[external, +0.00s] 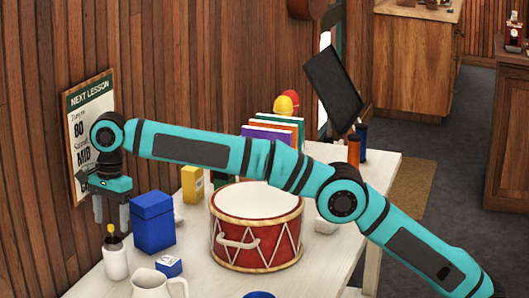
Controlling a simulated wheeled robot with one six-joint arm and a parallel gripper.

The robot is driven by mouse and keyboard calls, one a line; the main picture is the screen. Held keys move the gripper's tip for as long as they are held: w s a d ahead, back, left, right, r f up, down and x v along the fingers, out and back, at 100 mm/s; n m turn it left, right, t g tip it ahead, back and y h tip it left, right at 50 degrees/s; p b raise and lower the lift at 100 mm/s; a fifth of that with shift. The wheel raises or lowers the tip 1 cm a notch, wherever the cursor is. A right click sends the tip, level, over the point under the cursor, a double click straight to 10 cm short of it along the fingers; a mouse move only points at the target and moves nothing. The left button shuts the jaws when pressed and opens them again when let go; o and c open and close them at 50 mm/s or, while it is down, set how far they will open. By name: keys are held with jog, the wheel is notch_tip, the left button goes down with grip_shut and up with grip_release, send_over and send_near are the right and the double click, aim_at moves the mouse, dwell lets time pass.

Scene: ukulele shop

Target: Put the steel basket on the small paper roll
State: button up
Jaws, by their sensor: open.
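I cannot make out a steel basket or a small paper roll for certain in the external view. My gripper (111,225) points down at the left end of the white table, with its fingers apart. Below it stands a white cylindrical holder (116,264) with a thin dark stick with a yellow part rising from it toward the fingers. I cannot tell whether the fingers touch the stick. A small whitish object (326,224) sits right of the drum, partly hidden by my arm, and its kind is unclear.
A red drum (256,240) fills the table's middle. A blue box (153,222), a small blue-and-white box (168,266), a white pitcher (152,286) and a yellow box (192,184) stand left of it. Upright books (275,134) and a dark screen (333,88) are behind.

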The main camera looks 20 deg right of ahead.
jog(key=shift+w+d+r, duration=0.1)
jog(key=shift+d+r, duration=0.05)
jog(key=shift+r, duration=1.25)
